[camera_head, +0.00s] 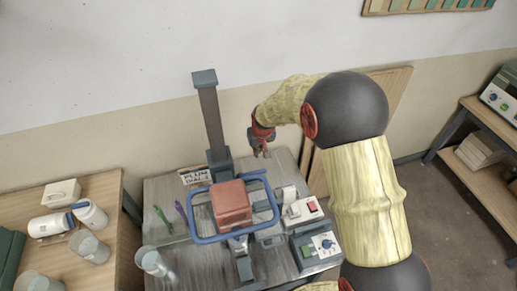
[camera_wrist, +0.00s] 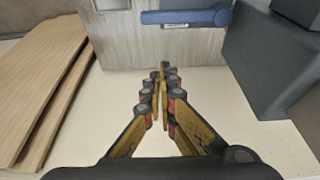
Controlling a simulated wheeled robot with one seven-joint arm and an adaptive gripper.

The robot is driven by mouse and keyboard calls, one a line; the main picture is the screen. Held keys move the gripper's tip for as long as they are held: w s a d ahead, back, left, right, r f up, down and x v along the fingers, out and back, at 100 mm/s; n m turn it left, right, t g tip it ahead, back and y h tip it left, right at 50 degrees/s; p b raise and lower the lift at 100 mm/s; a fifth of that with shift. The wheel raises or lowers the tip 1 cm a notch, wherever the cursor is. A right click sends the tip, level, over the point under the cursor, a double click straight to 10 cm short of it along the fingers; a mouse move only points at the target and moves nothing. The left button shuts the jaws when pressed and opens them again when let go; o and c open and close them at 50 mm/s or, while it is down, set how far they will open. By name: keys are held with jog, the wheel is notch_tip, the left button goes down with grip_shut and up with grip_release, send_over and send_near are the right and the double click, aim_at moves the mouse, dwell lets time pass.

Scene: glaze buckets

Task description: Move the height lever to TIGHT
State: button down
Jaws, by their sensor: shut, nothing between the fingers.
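My gripper (camera_head: 262,153) is shut and empty, to the right of the tall grey column (camera_head: 211,120), over the back of the grey bench. In the wrist view its fingertips (camera_wrist: 164,70) meet, pointing toward the bench's edge. A blue bar (camera_wrist: 185,17) lies beyond the fingertips, apart from them, with a small label under it; I cannot tell whether it is the height lever. A blue rail (camera_head: 199,240) surrounds a reddish block (camera_head: 232,203) on the machine in the head view. No TIGHT marking is readable.
A grey control box (camera_head: 316,246) stands on the bench at right. A sign (camera_head: 195,177) is behind the rail at left. Green and purple tools (camera_head: 181,212) and a cup (camera_head: 152,262) are at left. Boards (camera_wrist: 40,85) lean at the left of the wrist view.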

aim_at(262, 170)
jog(key=f, duration=0.1)
jog(key=s+f, duration=0.1)
jog(key=f, duration=0.1)
jog(key=s+f, duration=0.1)
jog(key=f, duration=0.1)
jog(key=shift+d+p, duration=0.25)
jog(key=shift+p, duration=0.05)
jog(key=shift+s+f, duration=0.1)
jog(key=shift+s, duration=0.05)
jog(key=shift+s+d+b, duration=0.3)
jog(key=shift+s+b, duration=0.15)
jog(key=shift+s, duration=0.45)
jog(key=shift+s+d+b, duration=0.25)
jog(key=shift+s+b, duration=0.2)
jog(key=shift+s, duration=0.4)
